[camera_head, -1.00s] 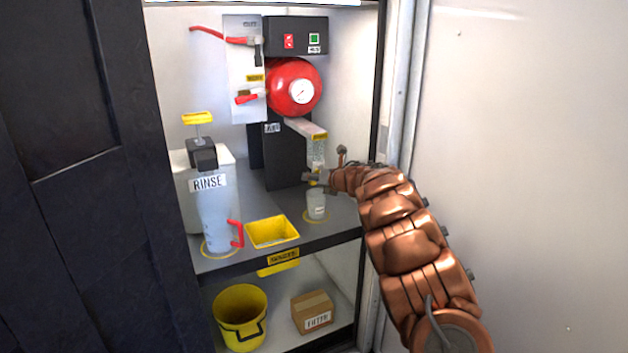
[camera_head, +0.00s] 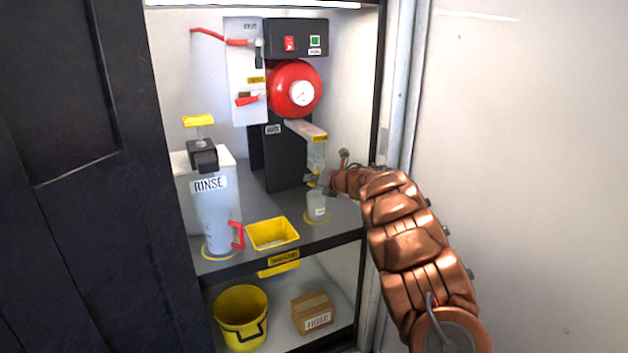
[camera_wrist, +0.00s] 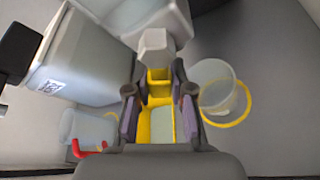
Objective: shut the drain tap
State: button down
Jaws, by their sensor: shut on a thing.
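My fingers partly hide the tap there. A clear cup (camera_head: 317,206) stands on the shelf below; the wrist view shows the cup (camera_wrist: 216,88) to the right of my fingers.
A yellow tray (camera_head: 272,233) and a jug with a red handle (camera_head: 237,235) stand on the shelf to the left. The RINSE tank (camera_head: 226,171) is behind the jug. The cabinet's right frame (camera_head: 402,90) is close to my arm.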

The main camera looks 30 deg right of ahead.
aim_at(308, 184)
jog(key=r+m+y+p, duration=0.1)
jog(key=m, duration=0.1)
jog(key=a+m+t+y+p, duration=0.1)
jog(key=m+p, duration=0.1)
jog(key=shift+w+a+r, duration=0.1)
jog(key=shift+a+r, duration=0.1)
jog(key=shift+r, duration=0.2)
jog(key=m, duration=0.1)
jog(key=r+m+t+y+p, duration=0.1)
jog(key=shift+a+m, duration=0.25)
jog(key=shift+m, duration=0.05)
jog(key=shift+r+m+t+p, duration=0.55)
jog(key=shift+m+t+p, duration=0.05)
jog(key=shift+m, duration=0.6)
jog(key=c, duration=1)
grip_release()
